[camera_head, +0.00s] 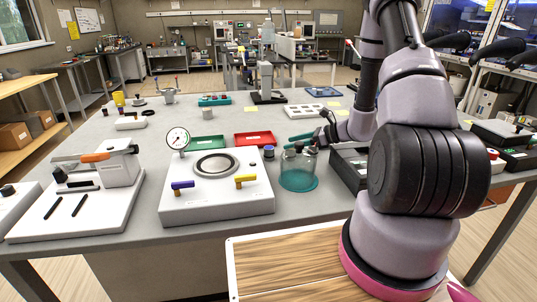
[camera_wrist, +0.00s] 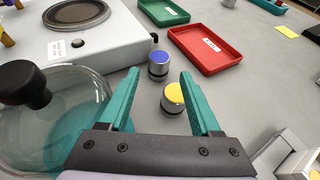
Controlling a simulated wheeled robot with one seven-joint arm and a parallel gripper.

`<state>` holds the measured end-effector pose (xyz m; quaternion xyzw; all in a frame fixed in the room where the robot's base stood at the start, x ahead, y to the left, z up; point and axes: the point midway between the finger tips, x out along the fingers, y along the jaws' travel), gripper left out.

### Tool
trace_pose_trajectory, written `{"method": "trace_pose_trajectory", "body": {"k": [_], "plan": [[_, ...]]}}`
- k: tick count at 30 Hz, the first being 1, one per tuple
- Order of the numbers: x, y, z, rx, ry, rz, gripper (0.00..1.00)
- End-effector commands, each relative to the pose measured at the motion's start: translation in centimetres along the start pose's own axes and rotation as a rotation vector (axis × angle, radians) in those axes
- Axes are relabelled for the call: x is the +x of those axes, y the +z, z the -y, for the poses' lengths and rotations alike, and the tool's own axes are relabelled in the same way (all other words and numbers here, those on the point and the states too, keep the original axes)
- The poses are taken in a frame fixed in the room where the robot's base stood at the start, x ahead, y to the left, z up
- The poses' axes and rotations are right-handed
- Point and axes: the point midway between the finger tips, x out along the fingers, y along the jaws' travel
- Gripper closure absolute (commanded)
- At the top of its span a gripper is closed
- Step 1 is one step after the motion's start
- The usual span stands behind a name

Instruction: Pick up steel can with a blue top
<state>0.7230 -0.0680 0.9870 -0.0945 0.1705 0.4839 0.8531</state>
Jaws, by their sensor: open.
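The steel can with a blue top (camera_wrist: 159,66) stands upright on the grey table in the wrist view, just beyond the gap between my fingertips. It also shows in the head view (camera_head: 269,153), right of the white device. My gripper (camera_wrist: 160,74) has teal fingers, spread apart and empty. A second steel can, with a yellow top (camera_wrist: 173,98), stands nearer, between my fingers in the picture. I cannot make it out in the head view. My gripper (camera_head: 301,138) shows in the head view above the table, behind the glass dome.
A glass dome with a black knob (camera_wrist: 58,115) stands close on the left, teal inside. The white device (camera_head: 217,196) is left of the blue-topped can. A red tray (camera_wrist: 207,48) lies to its right in the wrist view. A dark open box (camera_head: 349,170) stands right of the dome.

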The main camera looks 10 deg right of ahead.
Motion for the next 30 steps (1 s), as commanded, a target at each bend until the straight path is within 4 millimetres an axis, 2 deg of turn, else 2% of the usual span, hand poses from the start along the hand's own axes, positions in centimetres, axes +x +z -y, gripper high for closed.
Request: {"method": "trace_pose_trajectory", "body": {"k": [1, 2, 5, 11, 19, 28, 29, 30], "plan": [[0.4, -1.0, -0.1, 0.004, 0.002, 0.000, 0.36], [0.8, -1.1, -0.1, 0.001, 0.003, 0.001, 0.36], [2.2, -0.9, -0.1, -0.003, 0.004, 0.000, 0.36], [3.5, -0.9, -0.1, -0.002, 0.003, 0.000, 0.36], [7.2, -0.8, -0.1, -0.003, 0.003, 0.000, 0.36], [7.9, -0.8, 0.0, -0.002, 0.001, 0.000, 0.36], [7.9, -0.8, 0.0, -0.002, 0.001, 0.000, 0.39], [7.9, -0.8, 0.0, -0.002, 0.001, 0.000, 0.55]]}}
